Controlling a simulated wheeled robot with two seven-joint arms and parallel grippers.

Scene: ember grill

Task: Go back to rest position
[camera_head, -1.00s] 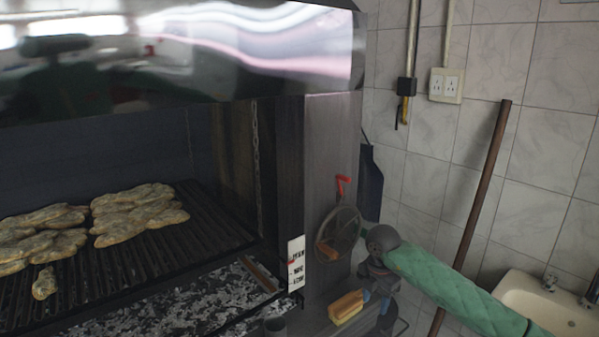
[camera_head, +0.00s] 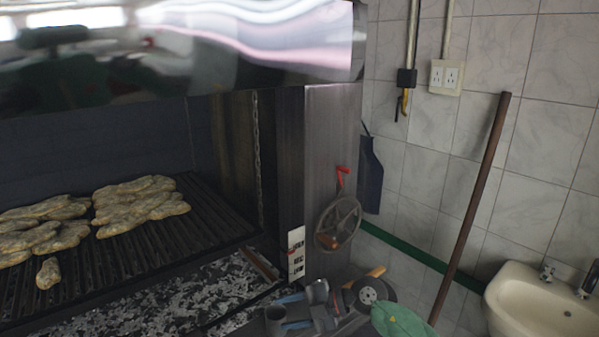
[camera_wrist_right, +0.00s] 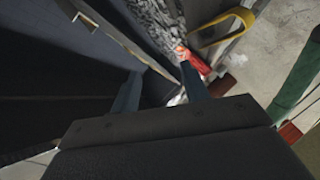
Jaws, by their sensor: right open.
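My right gripper (camera_head: 285,312) is low in the head view, at the grill's front right corner. Its blue fingers are apart, with nothing seen held between them. In the right wrist view the open fingers (camera_wrist_right: 160,90) point away over a dark gap beside the ember bed (camera_wrist_right: 157,25). The green-sleeved right forearm enters from the bottom of the head view. My left gripper is not in view.
The grill grate (camera_head: 150,248) holds several pieces of meat (camera_head: 140,205). Ember bed below it. A brown pole (camera_head: 470,210) leans at the wall by a sink (camera_head: 535,305). A yellow loop (camera_wrist_right: 235,25) shows in the wrist view.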

